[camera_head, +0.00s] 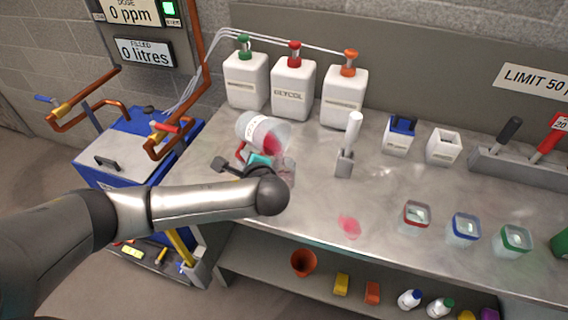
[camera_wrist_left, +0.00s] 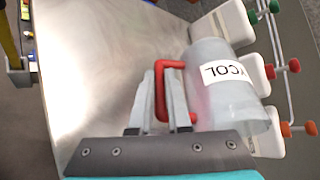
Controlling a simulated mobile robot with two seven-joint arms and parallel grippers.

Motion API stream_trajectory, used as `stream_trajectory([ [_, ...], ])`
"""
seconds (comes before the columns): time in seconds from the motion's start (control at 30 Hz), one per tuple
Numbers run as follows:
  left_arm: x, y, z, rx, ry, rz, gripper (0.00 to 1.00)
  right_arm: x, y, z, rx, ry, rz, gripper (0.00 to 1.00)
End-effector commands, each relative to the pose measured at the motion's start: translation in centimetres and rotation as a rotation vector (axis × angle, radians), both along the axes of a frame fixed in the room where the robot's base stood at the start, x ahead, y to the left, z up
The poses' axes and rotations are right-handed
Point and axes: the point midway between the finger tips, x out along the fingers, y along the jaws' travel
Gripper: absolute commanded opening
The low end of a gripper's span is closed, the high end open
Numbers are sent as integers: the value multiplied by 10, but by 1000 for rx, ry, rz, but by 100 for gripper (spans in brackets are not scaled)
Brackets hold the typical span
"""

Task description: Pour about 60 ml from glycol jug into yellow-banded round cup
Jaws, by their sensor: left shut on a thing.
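The glycol jug (camera_head: 256,131) is a clear jug with a white label and pink liquid inside. It is tilted well over to the right above the bench. In the left wrist view the jug (camera_wrist_left: 213,90) has a red handle (camera_wrist_left: 172,65). My left gripper (camera_head: 247,165) is shut on that handle; its fingers also show in the left wrist view (camera_wrist_left: 163,100). A clear, pinkish vessel (camera_head: 288,168) stands below the jug's mouth, partly hidden by my left arm. I cannot make out a yellow band on it. My right gripper is out of view.
A pink spill (camera_head: 349,227) lies on the bench (camera_head: 310,212). Red-rimmed (camera_head: 417,216), blue-rimmed (camera_head: 464,229) and green-rimmed (camera_head: 514,240) cups stand at the right. White pump bottles (camera_head: 293,88) line the back. A white-handled tool (camera_head: 350,140) stands in a holder.

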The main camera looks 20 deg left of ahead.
Motion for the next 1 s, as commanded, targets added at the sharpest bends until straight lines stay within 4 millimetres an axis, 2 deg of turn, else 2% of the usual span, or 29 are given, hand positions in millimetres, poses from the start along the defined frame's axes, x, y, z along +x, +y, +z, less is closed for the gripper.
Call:
stream_trajectory([
  [0.1, 4, 5, -2, -53, 26, 2, 0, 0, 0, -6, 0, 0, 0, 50],
  [0.13, 3, 6, -3, -80, 48, 2, 0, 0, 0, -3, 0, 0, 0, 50],
  [0.2, 1, 5, -1, -138, 92, 2, 0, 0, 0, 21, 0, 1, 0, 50],
  [0.4, 0, 4, -11, -313, 207, 0, 0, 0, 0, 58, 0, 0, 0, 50],
  [0.63, 0, 2, -16, -341, 232, -8, 0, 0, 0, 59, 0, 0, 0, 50],
  [1.0, -1, 1, -12, -393, 276, -12, 0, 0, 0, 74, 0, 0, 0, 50],
])
